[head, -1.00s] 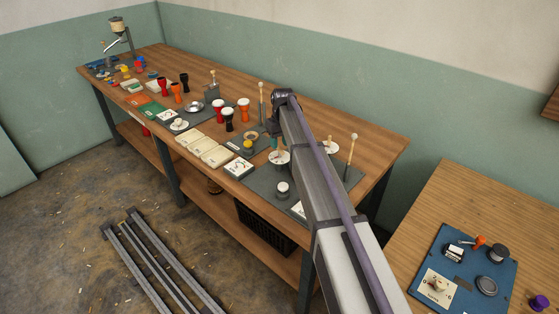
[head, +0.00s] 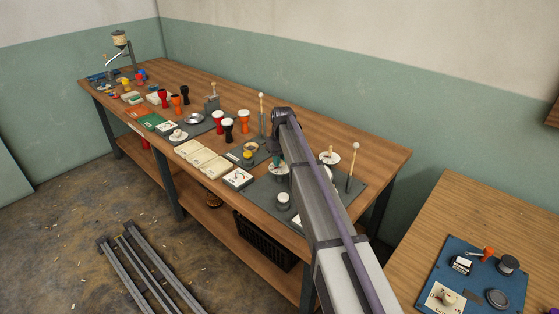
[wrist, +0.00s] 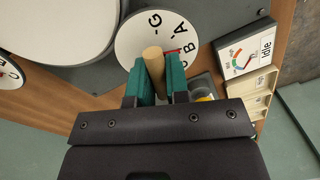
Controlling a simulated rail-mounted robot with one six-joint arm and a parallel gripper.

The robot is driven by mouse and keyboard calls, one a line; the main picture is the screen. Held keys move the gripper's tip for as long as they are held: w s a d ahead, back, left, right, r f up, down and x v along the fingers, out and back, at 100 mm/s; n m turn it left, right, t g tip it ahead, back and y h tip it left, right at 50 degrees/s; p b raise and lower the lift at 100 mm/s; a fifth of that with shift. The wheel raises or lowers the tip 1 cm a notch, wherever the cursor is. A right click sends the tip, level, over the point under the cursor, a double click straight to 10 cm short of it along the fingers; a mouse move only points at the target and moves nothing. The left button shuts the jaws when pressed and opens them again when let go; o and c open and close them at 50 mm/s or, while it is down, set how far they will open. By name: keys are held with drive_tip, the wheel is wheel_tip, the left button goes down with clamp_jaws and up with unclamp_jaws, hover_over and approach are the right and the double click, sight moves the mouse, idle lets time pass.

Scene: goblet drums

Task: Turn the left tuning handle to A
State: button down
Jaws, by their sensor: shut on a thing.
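The left tuning handle (wrist: 153,62) is a wooden peg standing on a white dial (wrist: 130,38) marked with letters. G, A and B are readable. A red pointer line on the dial lies close to A and B; I cannot tell exactly which it meets. My gripper (wrist: 156,84) has green fingers shut on the peg, one on each side. In the head view this dial (head: 279,170) is partly hidden by my arm, and the green fingers (head: 276,161) show just above it. The right tuning handle (head: 330,151) stands on its own white dial, apart from my gripper.
A meter labelled "Idle" (wrist: 246,50) with a red needle lies right of the dial in the wrist view. A big pale round top (wrist: 75,25) is at upper left. A stick (head: 351,168) stands at right, and another (head: 261,115) behind. Goblet drums (head: 228,131) stand further left.

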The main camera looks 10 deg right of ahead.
drive_tip(key=shift+n, duration=0.4)
drive_tip(key=n, duration=0.3)
drive_tip(key=shift+a, duration=0.1)
drive_tip(key=shift+s+n, duration=0.1)
drive_tip(key=shift+n, duration=1.9)
drive_tip(key=c, duration=1.1)
unclamp_jaws()
drive_tip(key=shift+r, duration=0.1)
